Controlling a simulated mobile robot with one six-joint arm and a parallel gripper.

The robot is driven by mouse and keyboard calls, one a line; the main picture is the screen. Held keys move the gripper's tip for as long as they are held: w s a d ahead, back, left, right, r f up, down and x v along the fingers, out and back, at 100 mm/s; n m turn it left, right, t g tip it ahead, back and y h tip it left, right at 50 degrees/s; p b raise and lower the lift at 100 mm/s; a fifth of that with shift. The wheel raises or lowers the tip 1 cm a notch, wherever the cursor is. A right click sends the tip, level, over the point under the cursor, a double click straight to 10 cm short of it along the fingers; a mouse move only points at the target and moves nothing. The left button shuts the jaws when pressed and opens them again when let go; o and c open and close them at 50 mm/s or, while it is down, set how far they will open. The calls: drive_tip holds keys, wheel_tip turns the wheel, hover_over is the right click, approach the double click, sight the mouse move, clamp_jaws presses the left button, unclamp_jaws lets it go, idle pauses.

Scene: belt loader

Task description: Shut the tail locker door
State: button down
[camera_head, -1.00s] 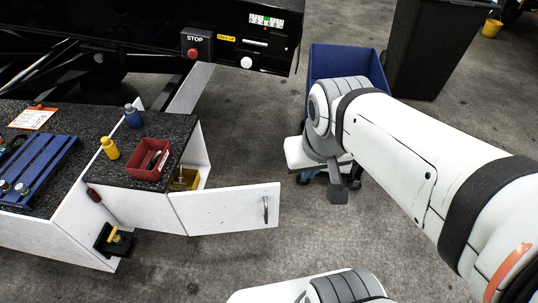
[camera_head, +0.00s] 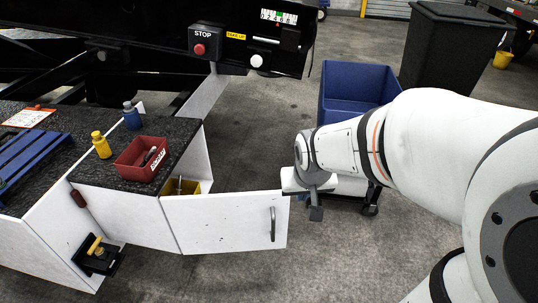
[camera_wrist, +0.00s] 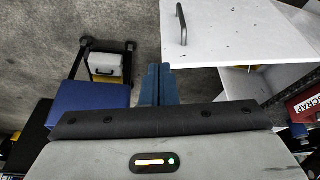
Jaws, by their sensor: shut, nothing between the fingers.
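The white tail locker door (camera_head: 225,224) stands open in the head view, swung out from the end of the black-topped locker bench. Its grey bar handle (camera_head: 272,224) is near the free edge. The door also shows at the upper right of the wrist view (camera_wrist: 235,40), with its handle (camera_wrist: 181,24). My gripper (camera_wrist: 159,84) shows blue fingers together and empty in the wrist view, close to the door's free edge; I cannot tell if they touch it.
A yellow bin (camera_head: 183,187) sits inside the locker opening. A red scrap bin (camera_head: 130,165) and bottles stand on the bench top (camera_head: 115,128). A blue cart (camera_head: 350,92) stands behind my arm. Bare floor lies in front of the door.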

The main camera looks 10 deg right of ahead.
drive_tip(key=b+x, duration=0.5)
drive_tip(key=x, duration=0.7)
drive_tip(key=b, duration=0.2)
hover_over(287, 213)
drive_tip(key=s, duration=0.2)
wheel_tip(287, 213, down, 9)
drive_tip(key=shift+s, duration=0.2)
drive_tip(key=shift+r, duration=0.15)
drive_tip(key=shift+w, duration=0.1)
